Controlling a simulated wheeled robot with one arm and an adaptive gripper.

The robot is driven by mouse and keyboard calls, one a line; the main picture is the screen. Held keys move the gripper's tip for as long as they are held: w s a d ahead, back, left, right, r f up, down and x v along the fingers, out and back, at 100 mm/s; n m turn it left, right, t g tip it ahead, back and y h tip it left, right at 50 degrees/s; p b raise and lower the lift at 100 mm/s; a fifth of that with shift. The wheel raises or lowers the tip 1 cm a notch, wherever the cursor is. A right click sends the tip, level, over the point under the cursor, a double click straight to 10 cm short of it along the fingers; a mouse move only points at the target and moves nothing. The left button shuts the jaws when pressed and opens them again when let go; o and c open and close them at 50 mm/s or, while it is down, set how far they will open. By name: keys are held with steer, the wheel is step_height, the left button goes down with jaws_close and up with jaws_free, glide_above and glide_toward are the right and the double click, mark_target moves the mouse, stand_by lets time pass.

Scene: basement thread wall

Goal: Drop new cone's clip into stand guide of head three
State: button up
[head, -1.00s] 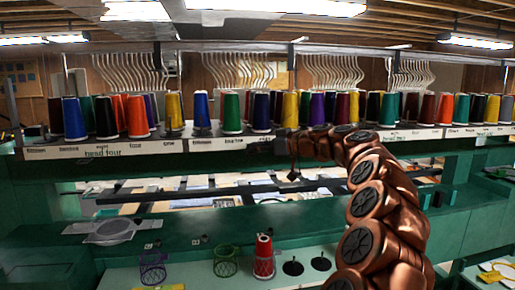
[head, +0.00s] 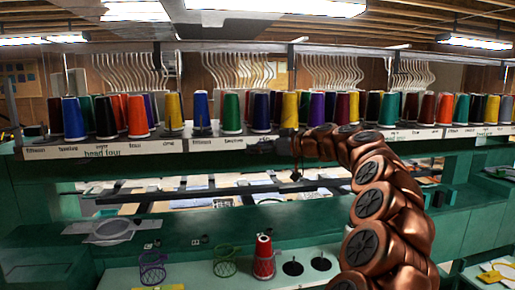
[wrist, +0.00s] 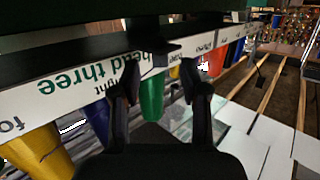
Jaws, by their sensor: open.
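My gripper (head: 262,146) is at the front edge of the cone shelf in the head view, small and dark there. In the wrist view my gripper (wrist: 160,78) is open, its two dark fingers apart with nothing clearly held. The head three label (wrist: 85,78) shows upside down beside the left finger. A dark block (wrist: 152,52) juts from the shelf edge between the fingers; I cannot tell if it is the stand guide. A red cone (head: 264,258) stands on the lower counter; I cannot tell if it is the new cone. I cannot make out the clip.
Several coloured cones line the shelf (head: 100,150), whose left part is labelled head four. A purple wire basket (head: 152,268), a green wire basket (head: 224,262) and two black discs (head: 320,263) are on the lower counter. The green ledge (head: 300,220) is mostly clear.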

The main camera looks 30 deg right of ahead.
steer(key=v, duration=1.1)
steer(key=a+f+n+g+y, duration=0.1)
steer(key=a+f+g, duration=0.1)
steer(key=a, duration=0.8)
steer(key=a+f+g+y, duration=0.1)
steer(key=a+g, duration=0.2)
steer(key=a, duration=0.6)
steer(key=s+a+f+g, duration=0.3)
steer(key=s+a+f, duration=0.15)
steer(key=a, duration=0.35)
steer(key=s+a+f+g, duration=0.25)
steer(key=a+f, duration=0.25)
steer(key=a, duration=0.3)
steer(key=s+f+m+g+h, duration=0.2)
steer(key=s+f+g+h, duration=0.1)
steer(key=s+f, duration=0.7)
steer(key=s+d+f+m+g+h, duration=0.1)
steer(key=s+f+m+g+h, duration=0.2)
steer(key=s+f, duration=0.7)
steer(key=s+h, duration=0.2)
steer(key=s, duration=0.6)
steer(key=shift+d+f, duration=0.15)
steer(key=shift+d, duration=0.1)
